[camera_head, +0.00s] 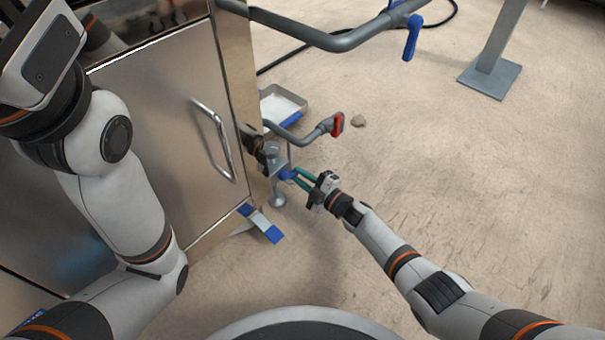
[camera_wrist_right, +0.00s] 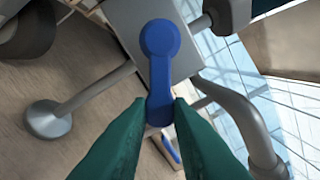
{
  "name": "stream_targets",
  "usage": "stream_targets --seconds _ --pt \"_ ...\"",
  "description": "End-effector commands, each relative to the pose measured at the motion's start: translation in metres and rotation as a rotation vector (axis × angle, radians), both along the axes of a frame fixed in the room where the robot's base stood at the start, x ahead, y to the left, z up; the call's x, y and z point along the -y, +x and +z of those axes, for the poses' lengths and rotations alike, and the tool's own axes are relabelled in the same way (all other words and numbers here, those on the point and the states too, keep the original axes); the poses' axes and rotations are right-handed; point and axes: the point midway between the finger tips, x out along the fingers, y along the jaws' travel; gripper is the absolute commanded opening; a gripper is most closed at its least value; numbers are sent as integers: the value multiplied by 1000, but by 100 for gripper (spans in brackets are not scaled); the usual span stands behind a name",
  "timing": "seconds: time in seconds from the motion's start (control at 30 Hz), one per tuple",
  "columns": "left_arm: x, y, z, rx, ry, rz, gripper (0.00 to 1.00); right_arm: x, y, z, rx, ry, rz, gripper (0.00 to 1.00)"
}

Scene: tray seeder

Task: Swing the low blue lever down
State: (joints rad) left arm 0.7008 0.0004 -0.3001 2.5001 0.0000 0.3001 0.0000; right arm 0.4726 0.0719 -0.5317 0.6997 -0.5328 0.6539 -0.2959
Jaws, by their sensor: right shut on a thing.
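The low blue lever (camera_head: 287,175) is on a grey metal block low beside the steel cabinet. In the right wrist view the lever (camera_wrist_right: 159,68) has a round hub at the top, and its free end reaches down between my fingertips. My right gripper (camera_head: 297,178) has teal fingers and is shut on the lever's free end; the fingertips (camera_wrist_right: 160,108) also show in the wrist view, one on each side of it.
A grey pipe with a red handle (camera_head: 338,124) curves just above the block. Another blue lever (camera_head: 411,38) hangs from a higher pipe. A steel cabinet (camera_head: 160,110) stands at left, with a shallow tray (camera_head: 290,104) behind. The floor to the right is mostly clear.

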Motion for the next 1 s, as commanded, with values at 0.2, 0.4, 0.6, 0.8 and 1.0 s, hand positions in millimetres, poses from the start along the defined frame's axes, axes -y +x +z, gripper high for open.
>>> stream_targets --seconds 0.2,0.4,0.6,0.8,1.0 --pt "0 0 -2 -1 0 0 36 -4 -5 -9 -147 144 0 0" --pt "0 0 -1 -1 0 0 36 -9 -10 -15 -282 278 0 0" --pt "0 0 0 -1 0 0 36 -14 -15 -20 -416 412 -1 0" --pt "0 0 2 -1 0 0 36 -20 -21 -23 -540 537 -1 0" --pt "0 0 5 -1 0 0 36 -25 -26 -24 -639 636 -1 0"
